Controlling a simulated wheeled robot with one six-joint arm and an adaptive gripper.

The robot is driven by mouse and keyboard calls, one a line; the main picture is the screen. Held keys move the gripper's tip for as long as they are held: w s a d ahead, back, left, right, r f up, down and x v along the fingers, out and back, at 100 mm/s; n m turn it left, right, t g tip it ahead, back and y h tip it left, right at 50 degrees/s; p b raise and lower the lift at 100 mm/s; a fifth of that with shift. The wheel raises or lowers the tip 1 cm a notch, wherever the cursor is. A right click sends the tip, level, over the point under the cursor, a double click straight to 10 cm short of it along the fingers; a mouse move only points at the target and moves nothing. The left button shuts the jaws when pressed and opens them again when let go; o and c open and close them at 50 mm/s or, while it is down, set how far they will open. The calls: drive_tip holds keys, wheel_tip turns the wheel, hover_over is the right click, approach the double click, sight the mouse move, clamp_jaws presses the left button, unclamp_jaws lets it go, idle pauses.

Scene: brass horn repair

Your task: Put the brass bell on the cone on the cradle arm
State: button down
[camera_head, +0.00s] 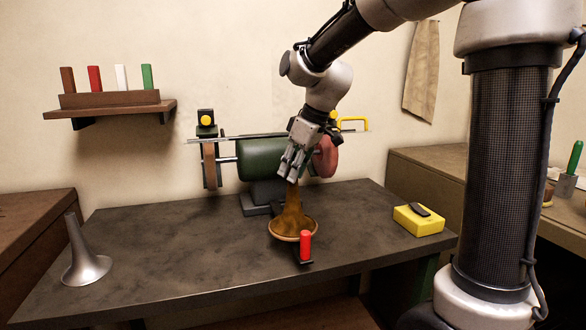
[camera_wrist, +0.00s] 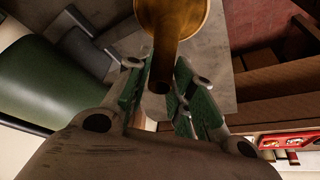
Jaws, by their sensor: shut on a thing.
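The brass bell (camera_head: 291,222) hangs upright, wide mouth down, near the front edge of the dark workbench. My gripper (camera_head: 290,172) is above it and shut on its narrow tube. In the wrist view the green-padded fingers (camera_wrist: 159,72) stand on either side of the tube, and the bell's flare (camera_wrist: 177,20) extends past them. A red upright handle on a dark foot (camera_head: 305,245) is just in front of the bell's rim. I cannot make out the cone or cradle arm; they may be hidden by the bell. I cannot tell whether the rim touches anything below.
A silver flared horn piece (camera_head: 83,258) stands at the bench's left. A green bench grinder (camera_head: 262,160) is behind the bell. A yellow box (camera_head: 418,220) with a dark top piece is at the right. The bench top (camera_head: 175,245) is clear between silver piece and bell.

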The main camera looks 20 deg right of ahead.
drive_tip(key=shift+f, duration=0.1)
drive_tip(key=c, duration=1.2)
unclamp_jaws()
drive_tip(key=v, duration=1.2)
drive_tip(key=s+d+f+m+h, duration=0.1)
drive_tip(key=s+d+f+m, duration=0.2)
drive_tip(key=s, duration=0.4)
drive_tip(key=s+d+f+m+h, duration=0.1)
drive_tip(key=s+d+f+m, duration=0.2)
drive_tip(key=s, duration=0.5)
drive_tip(key=s+d+f+m+t+h, duration=0.1)
drive_tip(key=s+d+f+m, duration=0.2)
drive_tip(key=s+d+f, duration=0.2)
drive_tip(key=s+f, duration=0.1)
drive_tip(key=s, duration=0.2)
drive_tip(key=shift+d+f, duration=0.2)
drive_tip(key=shift+d, duration=0.1)
drive_tip(key=shift+s, duration=0.1)
